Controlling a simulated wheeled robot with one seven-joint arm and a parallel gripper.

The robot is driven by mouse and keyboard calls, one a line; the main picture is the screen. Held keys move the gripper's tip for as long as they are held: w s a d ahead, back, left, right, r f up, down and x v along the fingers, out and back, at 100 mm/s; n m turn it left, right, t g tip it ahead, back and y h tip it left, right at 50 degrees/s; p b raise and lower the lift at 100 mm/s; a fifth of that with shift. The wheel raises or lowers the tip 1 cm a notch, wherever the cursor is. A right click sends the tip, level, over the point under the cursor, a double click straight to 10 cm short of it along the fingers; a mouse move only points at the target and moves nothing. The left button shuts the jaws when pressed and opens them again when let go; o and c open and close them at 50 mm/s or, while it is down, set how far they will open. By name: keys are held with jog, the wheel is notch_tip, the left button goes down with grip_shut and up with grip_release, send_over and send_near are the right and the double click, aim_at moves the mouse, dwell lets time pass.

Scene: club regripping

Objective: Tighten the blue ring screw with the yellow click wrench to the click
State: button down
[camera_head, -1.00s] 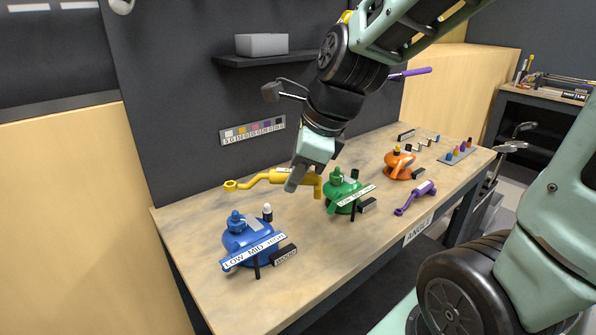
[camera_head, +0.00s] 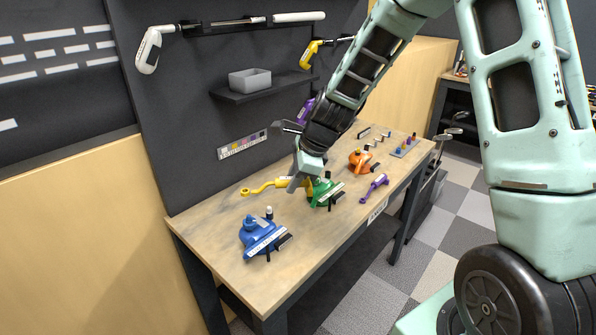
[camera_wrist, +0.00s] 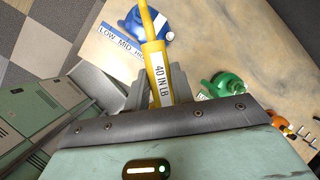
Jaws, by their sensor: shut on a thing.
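The yellow click wrench (camera_head: 264,187) points left from my gripper (camera_head: 296,183), its ring end above or on the bench left of the green fixture. In the wrist view the wrench (camera_wrist: 154,62), labelled "40 IN LB", lies between the shut fingers of my gripper (camera_wrist: 160,88). Whether it touches the bench I cannot tell. The blue fixture (camera_head: 255,232) with its ring screw (camera_head: 247,220) on top stands at the near left of the bench, apart from the wrench. It also shows at the top of the wrist view (camera_wrist: 134,28), with a "LOW MID HIGH" plate.
The green fixture (camera_head: 322,190) stands right beside my gripper. An orange fixture (camera_head: 360,160) and a purple wrench (camera_head: 374,187) are farther right on the bench (camera_head: 215,235). A dark shelf (camera_head: 262,95) with a grey bin (camera_head: 250,79) juts from the wall behind.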

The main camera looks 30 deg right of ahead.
dwell(0.4)
notch_tip(320, 180, down, 6)
jog(key=b, duration=0.4)
jog(key=shift+r, duration=0.15)
jog(key=shift+f, duration=0.3)
dwell(0.6)
jog(key=shift+f, duration=0.35)
jog(key=shift+d+f, duration=0.1)
jog(key=shift+f, duration=0.25)
dwell(0.6)
jog(key=shift+f, duration=0.3)
jog(key=shift+s+a+m, duration=0.2)
jog(key=shift+s+m, duration=0.15)
jog(key=shift+m, duration=0.05)
